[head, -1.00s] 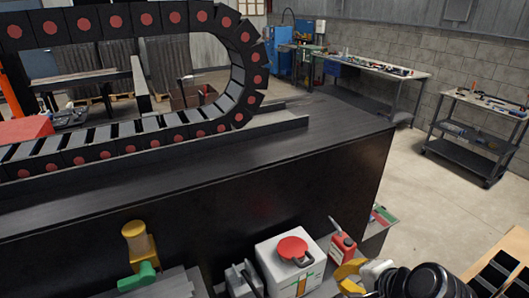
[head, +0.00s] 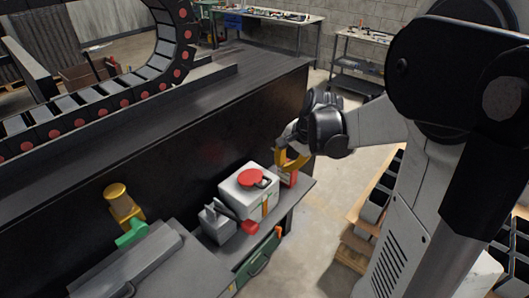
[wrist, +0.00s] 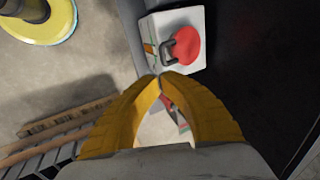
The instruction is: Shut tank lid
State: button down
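The tank is a white box (head: 236,197) on the low shelf against the black bench. A round red lid (head: 251,178) is on its top, with a dark loop handle at its right edge. I cannot tell whether the lid is fully seated. In the wrist view, the red lid (wrist: 187,46) and tank (wrist: 152,27) show just beyond my fingertips. My gripper (head: 279,160) is to the right of and above the tank, apart from the lid as far as I can tell. In the wrist view, its yellow fingers (wrist: 159,77) meet at the tips with nothing visible between them.
A red bottle (head: 288,180) stands right of the tank, partly behind my gripper. A grey fixture (head: 217,222) stands at its left. A yellow and green part (head: 122,208) is farther left. The black bench (head: 190,150) rises behind. Crates (head: 370,212) stand at right.

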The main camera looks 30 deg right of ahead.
aim_at(255, 178)
jog(key=b+x, duration=0.2)
jog(key=x, duration=0.9)
jog(key=shift+a, duration=0.1)
jog(key=f+b, duration=0.2)
jog(key=b, duration=0.1)
jog(key=shift+s+f, duration=0.25)
jog(key=shift+f, duration=0.15)
jog(key=shift+r, duration=0.1)
